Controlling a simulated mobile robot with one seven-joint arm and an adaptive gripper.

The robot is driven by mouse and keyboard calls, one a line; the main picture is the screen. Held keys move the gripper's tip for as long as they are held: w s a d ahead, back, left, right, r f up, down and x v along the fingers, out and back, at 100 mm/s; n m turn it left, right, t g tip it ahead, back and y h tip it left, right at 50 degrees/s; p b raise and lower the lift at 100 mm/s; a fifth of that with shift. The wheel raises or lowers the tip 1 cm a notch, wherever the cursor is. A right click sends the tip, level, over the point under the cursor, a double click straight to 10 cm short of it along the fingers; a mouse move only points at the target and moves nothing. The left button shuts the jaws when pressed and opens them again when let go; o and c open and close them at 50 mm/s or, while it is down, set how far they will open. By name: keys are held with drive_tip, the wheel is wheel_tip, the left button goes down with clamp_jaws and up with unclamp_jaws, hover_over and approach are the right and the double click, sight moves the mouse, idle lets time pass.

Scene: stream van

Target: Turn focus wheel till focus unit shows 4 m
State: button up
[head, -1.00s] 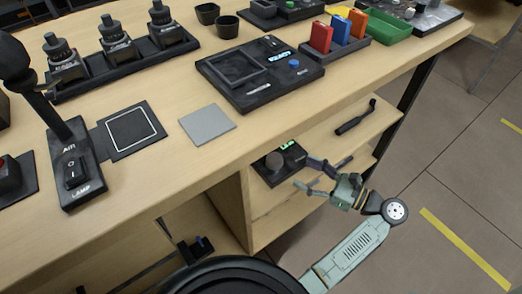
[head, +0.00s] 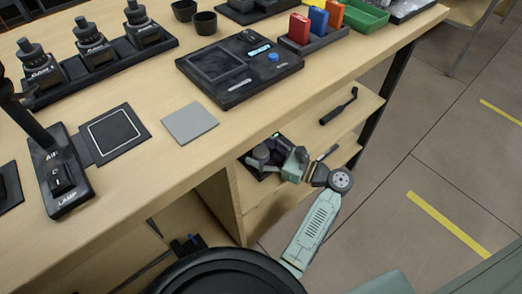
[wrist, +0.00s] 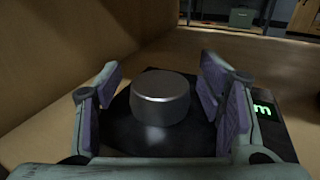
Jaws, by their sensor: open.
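The focus unit (wrist: 275,138) is a black box on the shelf below the table top. In the wrist view a round grey metal focus wheel (wrist: 160,98) stands on it. A green lit display (wrist: 262,110) shows at its right; only an "m" is readable, and the number is hidden by my gripper's right finger. My gripper (wrist: 163,105) is open, with one finger on each side of the wheel and a gap visible on both sides. In the head view my gripper (head: 272,158) covers most of the unit.
The shelf (head: 290,200) has a wooden wall on its left side. A black handled tool (head: 338,108) lies on the shelf board further back. The table top (head: 150,185) overhangs above, holding a black panel (head: 240,68) and a grey plate (head: 190,122).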

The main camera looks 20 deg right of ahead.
drive_tip(key=shift+c, duration=0.2)
drive_tip(key=c, duration=1.1)
drive_tip(key=shift+r+p, duration=0.15)
drive_tip(key=shift+p, duration=0.2)
drive_tip(key=shift+r+m+t+h+p, duration=0.15)
drive_tip(key=shift+m+t+h+p, duration=0.3)
drive_tip(key=shift+p, duration=0.7)
drive_tip(key=m+t+h+p, duration=0.1)
drive_tip(key=m+h+p, duration=0.1)
drive_tip(key=p, duration=0.2)
drive_tip(key=shift+s+a+t+h+p, duration=0.1)
drive_tip(key=shift+t+h+p, duration=0.15)
drive_tip(key=shift+h+p, duration=0.1)
drive_tip(key=m+t+h+p, duration=0.1)
drive_tip(key=m+h+p, duration=0.1)
drive_tip(key=shift+h+p, duration=0.35)
drive_tip(key=shift+h, duration=0.05)
drive_tip(key=shift+f+m+t+h+p, duration=0.2)
drive_tip(key=shift+m+h+p, duration=0.25)
drive_tip(key=shift+h, duration=0.3)
drive_tip(key=shift+f+m+t+h+p, duration=0.1)
drive_tip(key=shift+m+t+h+p, duration=0.2)
drive_tip(key=shift+m+h, duration=0.35)
drive_tip(key=shift+h, duration=0.3)
